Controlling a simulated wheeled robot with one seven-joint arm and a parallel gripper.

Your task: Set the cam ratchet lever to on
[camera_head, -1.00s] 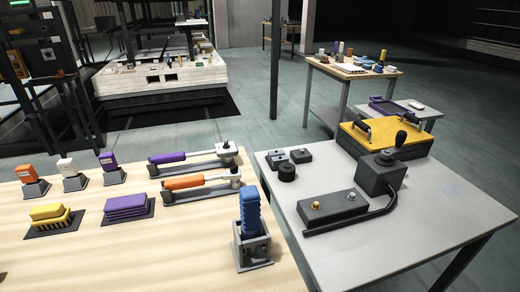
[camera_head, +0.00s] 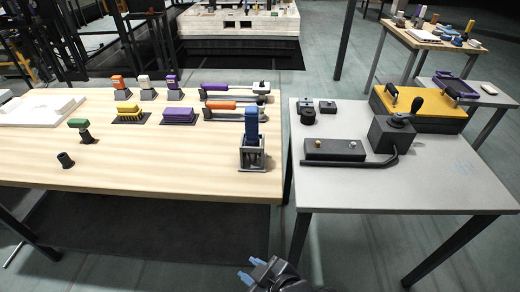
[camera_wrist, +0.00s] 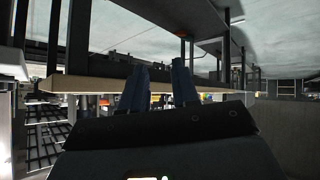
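No label marks the cam ratchet lever, and I cannot tell for sure which thing it is. A blue upright handle (camera_head: 251,126) stands in a grey metal frame (camera_head: 252,158) at the wooden table's right front corner.
The wooden table (camera_head: 180,155) also holds small blocks, brushes and a white tray (camera_head: 40,110). A grey table (camera_head: 430,180) to the right carries a joystick box (camera_head: 392,135), a button box (camera_head: 335,150) and a yellow case (camera_head: 425,108). A narrow gap separates the tables.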

